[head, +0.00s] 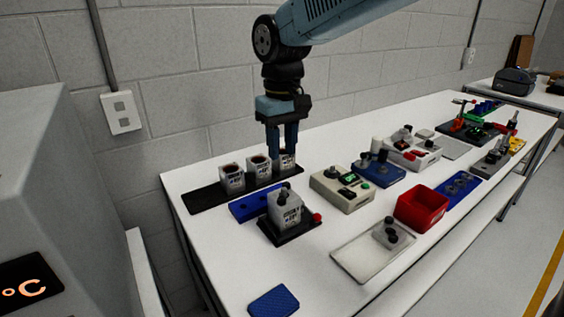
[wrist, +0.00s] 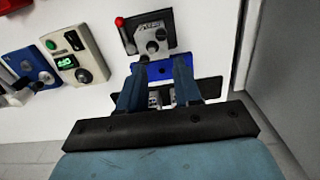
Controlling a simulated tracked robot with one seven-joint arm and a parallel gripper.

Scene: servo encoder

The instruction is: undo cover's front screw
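A grey box-shaped unit (head: 285,208) with dark knob-like parts on top sits upright in a black fixture (head: 290,236) with a red knob. The unit also shows in the wrist view (wrist: 152,40), beyond my fingertips. I take it to be the servo encoder; its cover and front screw are too small to tell apart. My gripper (head: 282,152) points down over the right end of a black tray, close to the rightmost grey bin, behind the fixture. In the wrist view my gripper (wrist: 159,62) has its fingers apart with nothing held between the tips. Contact with the bin cannot be told.
The black tray (head: 206,200) holds three grey bins (head: 232,179). A blue block (head: 244,209) lies between tray and fixture. A beige box with a display (head: 341,190), a red bin (head: 421,208) and a pale tray (head: 362,262) stand to the right. A blue pad (head: 273,301) lies near the front.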

